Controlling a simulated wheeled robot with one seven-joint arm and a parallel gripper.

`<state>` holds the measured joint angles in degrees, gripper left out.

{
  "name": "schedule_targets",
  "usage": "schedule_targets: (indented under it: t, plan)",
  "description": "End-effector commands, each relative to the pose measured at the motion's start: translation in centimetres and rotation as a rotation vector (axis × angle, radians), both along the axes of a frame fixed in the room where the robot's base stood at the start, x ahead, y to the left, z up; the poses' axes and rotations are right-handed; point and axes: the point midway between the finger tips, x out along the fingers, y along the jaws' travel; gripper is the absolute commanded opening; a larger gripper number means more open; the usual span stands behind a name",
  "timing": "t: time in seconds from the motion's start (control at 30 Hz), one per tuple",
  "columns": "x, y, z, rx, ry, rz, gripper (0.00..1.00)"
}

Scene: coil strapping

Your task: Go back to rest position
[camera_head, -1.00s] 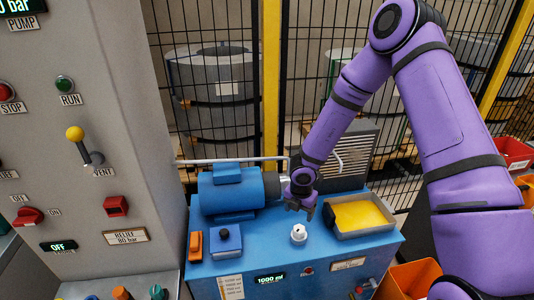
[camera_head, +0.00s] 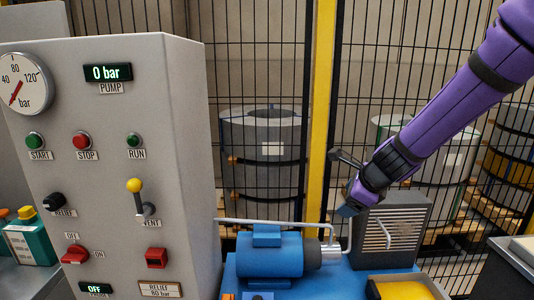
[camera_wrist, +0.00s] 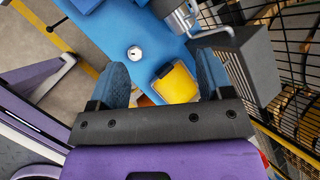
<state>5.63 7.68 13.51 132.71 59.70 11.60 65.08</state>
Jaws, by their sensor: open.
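My gripper (camera_head: 347,186) is raised in the air in front of the mesh fence, above and behind the blue pump unit. Its fingers are apart with nothing between them. In the wrist view my gripper (camera_wrist: 163,84) shows two blue fingers, wide apart, pointing down toward the blue tank top (camera_wrist: 103,42). A white cap (camera_wrist: 135,53) and a yellow tray (camera_wrist: 175,84) show below, between and beyond the fingers.
A grey control panel (camera_head: 190,130) with a gauge reading near zero and a "0 bar" display stands left. The blue motor (camera_head: 268,254) and grey finned cooler (camera_head: 393,228) are below my gripper. A yellow post (camera_head: 319,110) and mesh fence stand behind, with coils beyond.

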Motion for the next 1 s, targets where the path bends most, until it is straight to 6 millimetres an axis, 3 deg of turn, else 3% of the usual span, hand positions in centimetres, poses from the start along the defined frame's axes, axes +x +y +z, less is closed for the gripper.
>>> schedule_targets:
  t: [0.03,0.2,0.5,0.8,1.0]
  plan:
    - [-1.1,0.0,1.8,-0.047,-0.04,0.09,0.73]
    - [-5.1,-0.3,6.0,-0.224,-0.141,0.406,0.73]
    - [-13.6,-2.2,11.2,-0.571,-0.262,0.927,0.73]
    - [-22.6,-6.0,13.8,-0.923,-0.284,1.391,0.73]
    - [-27.1,-8.5,14.4,-1.091,-0.247,1.611,0.73]
